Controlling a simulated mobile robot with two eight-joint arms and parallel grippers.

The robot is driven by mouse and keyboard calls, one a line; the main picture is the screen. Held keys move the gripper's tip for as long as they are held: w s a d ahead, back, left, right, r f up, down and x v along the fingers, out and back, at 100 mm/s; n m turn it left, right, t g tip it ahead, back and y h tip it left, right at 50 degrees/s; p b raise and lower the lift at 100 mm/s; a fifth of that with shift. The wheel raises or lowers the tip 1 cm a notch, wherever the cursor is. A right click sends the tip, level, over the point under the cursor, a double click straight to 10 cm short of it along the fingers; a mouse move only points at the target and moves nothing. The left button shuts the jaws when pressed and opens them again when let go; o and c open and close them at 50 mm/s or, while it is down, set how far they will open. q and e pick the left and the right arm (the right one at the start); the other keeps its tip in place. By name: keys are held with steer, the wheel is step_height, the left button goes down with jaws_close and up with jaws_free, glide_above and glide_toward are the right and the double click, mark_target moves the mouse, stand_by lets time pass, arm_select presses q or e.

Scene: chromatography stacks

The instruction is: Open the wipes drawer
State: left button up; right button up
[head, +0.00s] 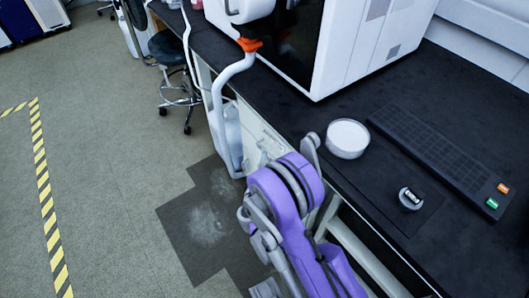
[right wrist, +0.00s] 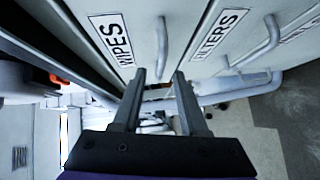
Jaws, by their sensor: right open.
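The wipes drawer (right wrist: 140,18) has a pale front with a black-on-white WIPES label (right wrist: 108,36) in the right wrist view. Its front looks level with the neighbouring front, so it appears shut. Its grey bar handle (right wrist: 162,42) stands just beyond my right fingertips. My right gripper (right wrist: 160,77) is open, and its two fingers point at the drawer front, one to each side of the handle's line. I cannot tell whether they touch it. In the head view my purple right arm reaches down beside the bench front and hides much of the drawers. My left gripper is not in view.
The filters drawer (right wrist: 212,30), with its own handle (right wrist: 262,44), is beside the wipes drawer. The black bench top (head: 310,115) carries a white round dish (head: 347,139), a keyboard-like panel (head: 440,150) and a large white instrument (head: 350,45). A white curved pipe (head: 216,105) stands near the bench front.

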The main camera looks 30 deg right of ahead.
steer(key=x, duration=0.5)
jaws_close()
stand_by(1.4)
